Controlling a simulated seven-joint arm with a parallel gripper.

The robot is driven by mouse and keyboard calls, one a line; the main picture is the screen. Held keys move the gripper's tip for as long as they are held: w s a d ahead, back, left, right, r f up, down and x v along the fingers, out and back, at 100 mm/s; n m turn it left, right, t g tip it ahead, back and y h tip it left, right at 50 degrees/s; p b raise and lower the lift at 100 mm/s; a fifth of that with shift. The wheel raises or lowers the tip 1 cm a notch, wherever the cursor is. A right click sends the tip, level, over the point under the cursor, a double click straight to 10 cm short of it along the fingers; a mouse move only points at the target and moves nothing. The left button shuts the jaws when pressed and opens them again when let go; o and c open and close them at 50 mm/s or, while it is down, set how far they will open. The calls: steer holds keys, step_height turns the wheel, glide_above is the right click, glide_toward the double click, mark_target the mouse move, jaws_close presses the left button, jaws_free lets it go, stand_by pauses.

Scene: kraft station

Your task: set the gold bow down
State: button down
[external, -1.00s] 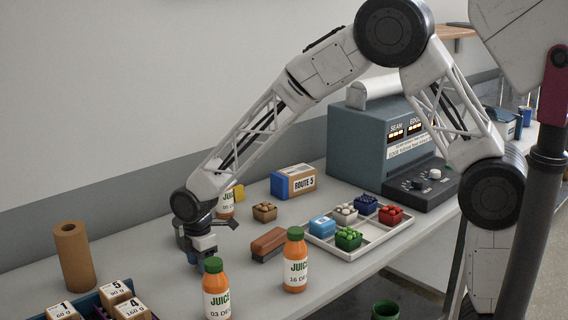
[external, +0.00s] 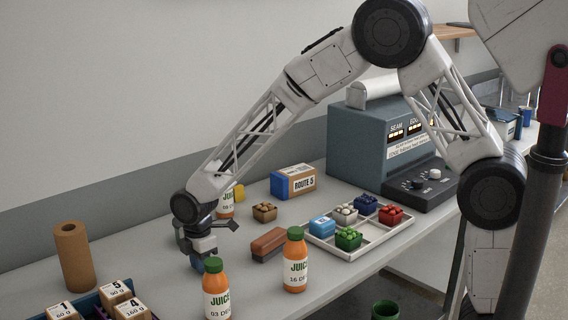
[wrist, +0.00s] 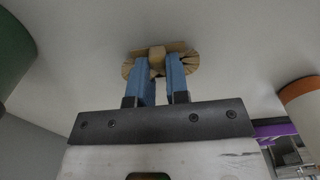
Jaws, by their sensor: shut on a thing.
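The gold bow (wrist: 155,58) is between the two blue fingers of my gripper (wrist: 160,75) in the wrist view. Its tan loops show on both sides of the fingertips. It is at or close above the pale table surface; I cannot tell whether it touches. In the external view my gripper (external: 198,262) points down low over the table, left of the brown block and behind a juice bottle. The bow cannot be made out there.
Juice bottles (external: 216,292) and (external: 295,262) stand close in front and to the right. A brown block (external: 268,244) lies right of my gripper. A cardboard roll (external: 74,257) stands at left, near a dark tray of numbered boxes (external: 116,293). The table between roll and gripper is clear.

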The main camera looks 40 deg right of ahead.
steer(key=shift+r, duration=0.15)
step_height(320, 180, up, 10)
stand_by(0.8)
stand_by(0.6)
steer(key=w+d+r+m, duration=0.2)
steer(key=w+d+m, duration=0.4)
steer(key=d, duration=0.6)
steer(key=w+d+r+m, duration=0.2)
steer(key=w+d+m, duration=0.4)
steer(key=d, duration=0.5)
steer(key=w+d+r+m, duration=0.3)
steer(key=w+d+m, duration=0.3)
steer(key=d, duration=0.6)
steer(key=shift+w+d, duration=0.15)
steer(key=shift+d, duration=0.15)
steer(key=shift+r, duration=0.1)
steer(key=shift+a, duration=0.1)
